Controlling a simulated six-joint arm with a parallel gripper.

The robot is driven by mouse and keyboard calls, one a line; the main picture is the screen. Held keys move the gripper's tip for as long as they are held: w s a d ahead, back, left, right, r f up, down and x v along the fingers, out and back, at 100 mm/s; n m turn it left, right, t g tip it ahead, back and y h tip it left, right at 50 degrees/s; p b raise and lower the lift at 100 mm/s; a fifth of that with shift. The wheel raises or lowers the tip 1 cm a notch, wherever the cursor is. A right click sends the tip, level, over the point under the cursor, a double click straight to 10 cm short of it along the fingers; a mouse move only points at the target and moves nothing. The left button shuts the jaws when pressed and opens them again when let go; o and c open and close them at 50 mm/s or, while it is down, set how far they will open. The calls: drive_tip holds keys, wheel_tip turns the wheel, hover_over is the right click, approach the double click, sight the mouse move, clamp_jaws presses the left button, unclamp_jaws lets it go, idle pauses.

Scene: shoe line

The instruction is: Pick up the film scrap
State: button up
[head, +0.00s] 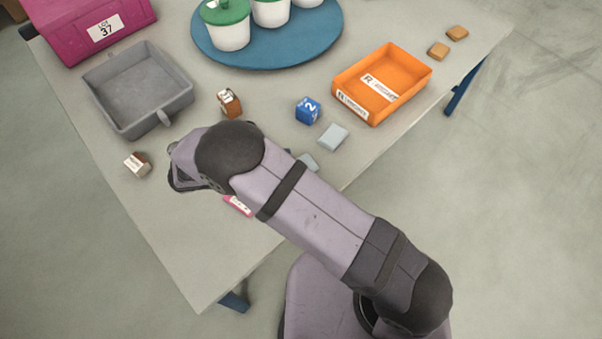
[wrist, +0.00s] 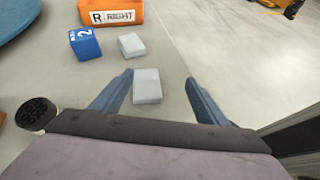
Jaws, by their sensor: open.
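Two pale grey-white flat pieces lie on the table, and either could be the film scrap; I cannot tell them apart by kind. The nearer pale piece (wrist: 147,85) shows between the fingers of my gripper (wrist: 159,80) in the wrist view, and its edge (head: 307,162) shows beside my arm in the head view. The farther pale piece (wrist: 132,45) lies just beyond it, near the blue cube, and is clear in the head view (head: 333,136). My gripper is open with nothing held.
A blue cube (head: 308,110) and an orange tray (head: 427,83) stand beyond the pieces. A grey tray (head: 180,103), brown-and-white blocks (head: 230,103) (head: 137,164) and a pink item (head: 238,205) lie around my arm. A blue round tray (head: 330,40) holds white cups.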

drive_tip(key=a+f, duration=0.1)
drive_tip(key=a+n+t, duration=0.1)
drive_tip(key=a+f+n+t, duration=0.1)
drive_tip(key=shift+s+a+f+b, duration=0.2)
drive_tip(key=shift+s+f+b, duration=0.1)
drive_tip(key=shift+f+b, duration=0.1)
drive_tip(key=shift+p+x, duration=0.65)
drive_tip(key=shift+x, duration=3.05)
drive_tip(key=shift+w+r, duration=0.15)
drive_tip(key=c, duration=1.1)
